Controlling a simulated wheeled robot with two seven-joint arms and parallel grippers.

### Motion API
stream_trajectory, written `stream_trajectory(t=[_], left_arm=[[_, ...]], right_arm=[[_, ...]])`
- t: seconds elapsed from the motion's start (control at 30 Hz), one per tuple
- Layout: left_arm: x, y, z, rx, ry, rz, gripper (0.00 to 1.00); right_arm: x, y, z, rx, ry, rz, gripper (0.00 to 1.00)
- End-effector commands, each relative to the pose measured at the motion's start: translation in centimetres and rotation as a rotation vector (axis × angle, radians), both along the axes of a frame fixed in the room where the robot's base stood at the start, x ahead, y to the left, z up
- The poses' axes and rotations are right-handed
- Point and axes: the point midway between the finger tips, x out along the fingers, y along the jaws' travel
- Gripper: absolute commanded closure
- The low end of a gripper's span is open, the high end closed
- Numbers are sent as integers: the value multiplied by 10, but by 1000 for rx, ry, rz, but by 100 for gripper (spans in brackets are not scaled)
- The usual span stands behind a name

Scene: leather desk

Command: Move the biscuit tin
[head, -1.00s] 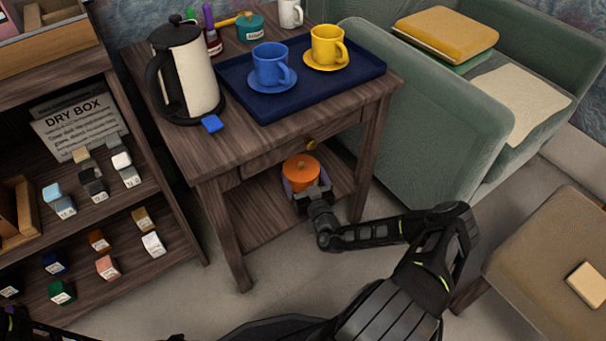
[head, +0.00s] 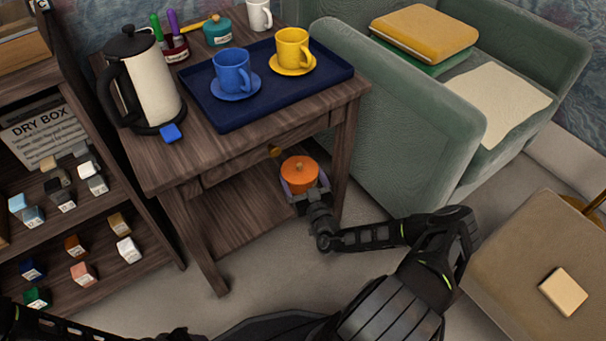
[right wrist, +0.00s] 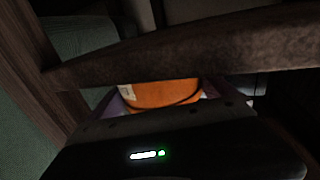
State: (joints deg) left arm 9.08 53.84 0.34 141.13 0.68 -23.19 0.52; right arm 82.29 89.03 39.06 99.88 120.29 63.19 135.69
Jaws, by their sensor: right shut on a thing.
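In the right wrist view the tin's orange wall (right wrist: 160,94) shows between the pads, partly hidden by a dark wooden bar. I cannot tell whether the tin touches the lower shelf. My left gripper is out of view; only part of that arm shows at bottom left.
The side table (head: 215,155) carries a navy tray (head: 275,92) with blue and yellow cups, and a kettle (head: 152,85). A green armchair (head: 400,120) stands close on its right. A shelf with labelled cubes is left. Floor (head: 270,270) is clear in front.

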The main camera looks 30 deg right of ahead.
Motion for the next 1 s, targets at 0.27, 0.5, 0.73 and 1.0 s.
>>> stream_trajectory(t=[0.27, 0.5, 0.73, 1.0], left_arm=[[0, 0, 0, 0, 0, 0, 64], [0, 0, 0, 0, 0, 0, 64], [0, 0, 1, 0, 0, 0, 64], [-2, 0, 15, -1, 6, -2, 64]], right_arm=[[0, 1, -1, 0, 1, 0, 52], [0, 1, -1, 0, 1, 0, 0], [-2, 1, 0, 0, 1, 0, 0], [-32, 8, 2, 3, 2, -1, 0]])
